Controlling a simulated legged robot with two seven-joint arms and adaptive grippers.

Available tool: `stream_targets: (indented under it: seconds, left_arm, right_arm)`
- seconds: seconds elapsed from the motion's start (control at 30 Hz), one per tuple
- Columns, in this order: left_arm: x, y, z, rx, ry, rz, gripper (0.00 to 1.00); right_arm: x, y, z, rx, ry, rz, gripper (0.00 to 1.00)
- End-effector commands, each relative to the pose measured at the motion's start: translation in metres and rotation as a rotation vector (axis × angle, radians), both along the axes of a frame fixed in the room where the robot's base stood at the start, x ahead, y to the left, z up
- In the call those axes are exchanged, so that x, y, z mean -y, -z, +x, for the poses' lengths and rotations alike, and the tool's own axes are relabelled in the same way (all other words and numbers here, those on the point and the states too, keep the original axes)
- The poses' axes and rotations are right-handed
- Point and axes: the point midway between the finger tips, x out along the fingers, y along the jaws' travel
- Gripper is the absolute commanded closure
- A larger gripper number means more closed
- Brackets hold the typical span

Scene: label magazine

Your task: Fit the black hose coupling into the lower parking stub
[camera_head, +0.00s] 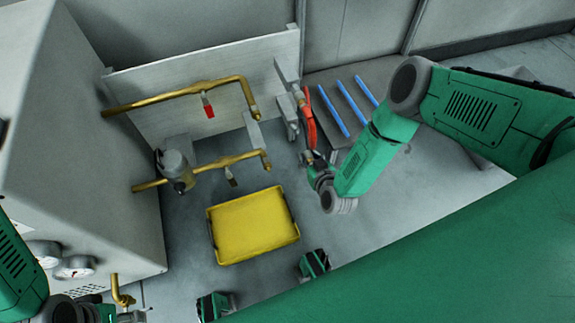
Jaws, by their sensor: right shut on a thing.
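My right gripper (311,161) is near the centre of the head view, just below the lower end of a red hose (310,127). It is shut on a small dark piece that appears to be the black hose coupling (307,156); its jaws hide most of it. Two grey bracket-like blocks stand one above the other at the right end of the pale panel. The lower one (290,117), apparently the lower parking stub, is up and left of the gripper, apart from it. My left gripper (132,317) is cut off at the bottom edge, its jaws unclear.
A yellow tray (253,226) lies on the floor below the brass pipes (180,94) and a grey pump (175,168). Blue bars (333,111) lie right of the hose. Floor between tray and gripper is clear.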

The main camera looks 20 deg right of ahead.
Motion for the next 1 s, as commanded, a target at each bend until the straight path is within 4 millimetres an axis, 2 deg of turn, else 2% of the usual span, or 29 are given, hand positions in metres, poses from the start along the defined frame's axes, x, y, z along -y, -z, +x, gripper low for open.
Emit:
stream_targets:
  seconds: [0.1,0.5,1.0]
  left_arm:
    - [0.000,0.000,0.001,0.001,0.000,0.000,0.51]
    - [0.000,0.000,0.001,0.002,0.000,0.000,0.51]
    - [0.000,0.021,0.000,0.001,0.000,0.000,0.51]
  right_arm:
    - [0.006,-0.001,0.000,0.002,0.013,-0.001,1.00]
    - [0.006,-0.001,0.002,0.003,0.010,0.003,1.00]
    - [0.009,0.001,0.045,0.004,0.011,0.002,1.00]
